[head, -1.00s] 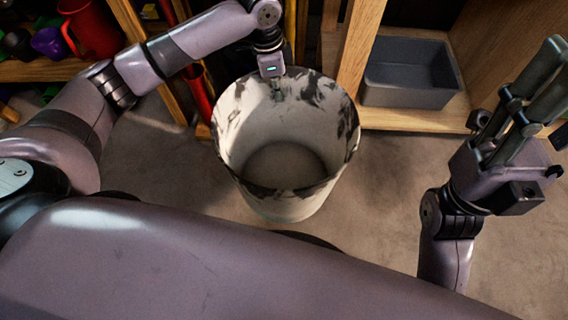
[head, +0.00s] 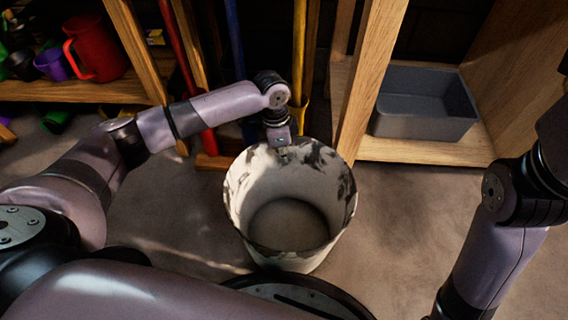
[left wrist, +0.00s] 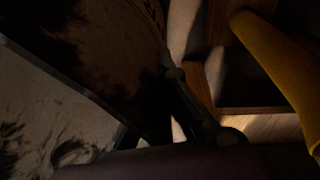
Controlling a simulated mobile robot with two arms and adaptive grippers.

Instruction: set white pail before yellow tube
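The white pail (head: 289,257), with dark blotches round its rim, stands upright in the middle of the head view, its open top facing up. My left gripper (head: 283,155) is at its far rim and looks shut on it; the fingertips are partly hidden. The pail's wall (left wrist: 60,110) fills the left of the dark left wrist view. The yellow tube (head: 299,60) stands upright just behind the pail, its lower end (head: 304,117) partly covered by the rim. It also crosses the right of the left wrist view (left wrist: 270,65). My right gripper is beyond the right edge.
A wooden shelf with a grey bin (head: 425,105) stands at right, its post (head: 366,85) close to the pail. Red (head: 183,55) and blue (head: 235,50) poles stand behind my left arm. A red jug (head: 95,48) sits on the left shelf. Floor right of the pail is clear.

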